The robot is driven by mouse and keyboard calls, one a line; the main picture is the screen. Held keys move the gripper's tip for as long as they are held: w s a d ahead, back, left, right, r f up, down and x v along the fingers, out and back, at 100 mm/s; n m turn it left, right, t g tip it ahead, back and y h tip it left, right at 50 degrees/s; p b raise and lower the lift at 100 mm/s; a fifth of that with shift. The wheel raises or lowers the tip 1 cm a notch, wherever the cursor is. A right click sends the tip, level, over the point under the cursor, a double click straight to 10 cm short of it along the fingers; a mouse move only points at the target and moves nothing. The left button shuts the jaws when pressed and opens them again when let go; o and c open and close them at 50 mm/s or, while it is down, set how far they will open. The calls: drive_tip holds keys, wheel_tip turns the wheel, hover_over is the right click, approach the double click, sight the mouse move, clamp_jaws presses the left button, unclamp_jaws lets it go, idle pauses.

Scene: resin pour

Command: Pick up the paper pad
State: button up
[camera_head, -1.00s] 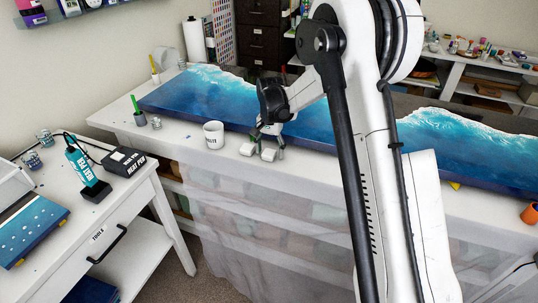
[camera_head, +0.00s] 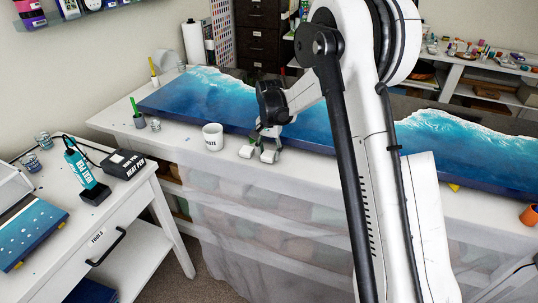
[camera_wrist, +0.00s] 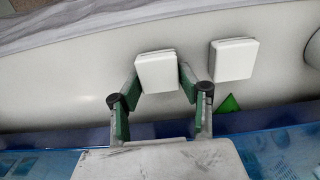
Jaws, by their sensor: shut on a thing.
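Two small white paper pads lie near the front edge of the long white table. My gripper (camera_head: 268,150) is lowered over the right-hand pad (camera_head: 268,157) in the head view. In the wrist view my gripper (camera_wrist: 160,82) has its green-lined fingers against both sides of this pad (camera_wrist: 157,73), shut on it. I cannot tell any gap under the pad. The other pad (camera_head: 247,152) lies close beside it, apart from the fingers; it also shows in the wrist view (camera_wrist: 232,59).
A white cup (camera_head: 212,137) stands left of the pads. A long blue resin panel (camera_head: 200,102) lies behind them. A green triangular piece (camera_wrist: 230,104) lies near the right finger in the wrist view. The table's front edge, with draped sheeting (camera_head: 235,215), is close by.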

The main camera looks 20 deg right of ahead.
sight(267, 153)
drive_tip(key=r, duration=0.3)
drive_tip(key=a+r, duration=0.1)
drive_tip(key=shift+s+r, duration=0.2)
drive_tip(key=shift+s, duration=0.15)
drive_tip(key=s+a+r+b, duration=0.1)
drive_tip(key=s+a+r, duration=0.5)
drive_tip(key=a, duration=0.2)
drive_tip(key=shift+a+r, duration=0.15)
drive_tip(key=shift+a, duration=0.2)
drive_tip(key=shift+o, duration=0.3)
